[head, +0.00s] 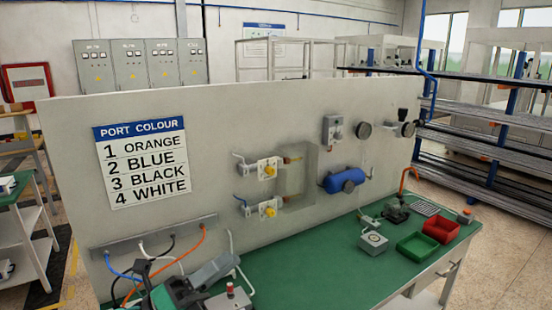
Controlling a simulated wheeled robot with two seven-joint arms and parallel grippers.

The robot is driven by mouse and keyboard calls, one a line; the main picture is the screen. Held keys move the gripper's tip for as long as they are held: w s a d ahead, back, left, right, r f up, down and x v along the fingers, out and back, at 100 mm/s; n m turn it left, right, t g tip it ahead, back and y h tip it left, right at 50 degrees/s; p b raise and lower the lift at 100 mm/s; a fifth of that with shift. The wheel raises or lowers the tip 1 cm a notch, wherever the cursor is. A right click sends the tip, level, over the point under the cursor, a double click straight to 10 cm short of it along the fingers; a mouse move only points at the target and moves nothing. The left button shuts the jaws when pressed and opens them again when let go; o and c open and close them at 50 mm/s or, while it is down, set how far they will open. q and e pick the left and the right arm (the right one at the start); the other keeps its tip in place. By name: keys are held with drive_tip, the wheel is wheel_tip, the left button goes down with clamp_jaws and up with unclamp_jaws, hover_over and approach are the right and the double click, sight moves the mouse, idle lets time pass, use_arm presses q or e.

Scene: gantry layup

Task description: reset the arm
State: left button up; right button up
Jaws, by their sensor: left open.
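My left gripper (160,287) is low in the head view, left of centre, with its dark jaws open and apart. It is in front of the lower left of the upright panel (240,130), near the port strip (155,238). Blue, white, black and orange tubes hang from the strip, and my gripper partly hides their lower ends. I see nothing held between the jaws. My right gripper is not in view.
The green bench top (310,272) is clear in the middle. A red bin (441,229), a green bin (416,246) and a grey box (374,242) stand at the right. Yellow-knobbed valves (268,171) and a blue cylinder (344,181) stick out from the panel.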

use_arm(q)
drive_tip(key=w+a+f+n+t+y, duration=0.2)
drive_tip(key=a+f+n+t+y, duration=0.25)
drive_tip(key=n+y, duration=0.5)
drive_tip(key=w+a+f+n+t+y, duration=0.1)
drive_tip(key=a+f+n+t+y, duration=0.4)
drive_tip(key=n, duration=0.7)
drive_tip(key=s+a+f+n+g+y, duration=0.2)
drive_tip(key=f+n+y, duration=0.15)
drive_tip(key=f, duration=0.25)
drive_tip(key=s+a+f+n+g+y, duration=0.1)
drive_tip(key=a+f+n+g+y, duration=0.15)
drive_tip(key=f+n, duration=0.25)
drive_tip(key=s+f+n+g, duration=0.7)
drive_tip(key=s+f+g, duration=0.5)
drive_tip(key=s+f, duration=0.8)
wheel_tip(320, 180, down, 30)
drive_tip(key=s+b, duration=0.2)
drive_tip(key=b, duration=0.2)
drive_tip(key=s+a+f+g+b, duration=0.1)
drive_tip(key=s+f, duration=0.8)
drive_tip(key=f, duration=0.3)
drive_tip(key=s+a+f+g+b, duration=0.1)
drive_tip(key=s+a+f+b, duration=0.1)
drive_tip(key=s+f, duration=0.8)
drive_tip(key=shift+s+f+m+y, duration=0.3)
drive_tip(key=shift+f+m+y, duration=0.15)
drive_tip(key=shift+f, duration=0.6)
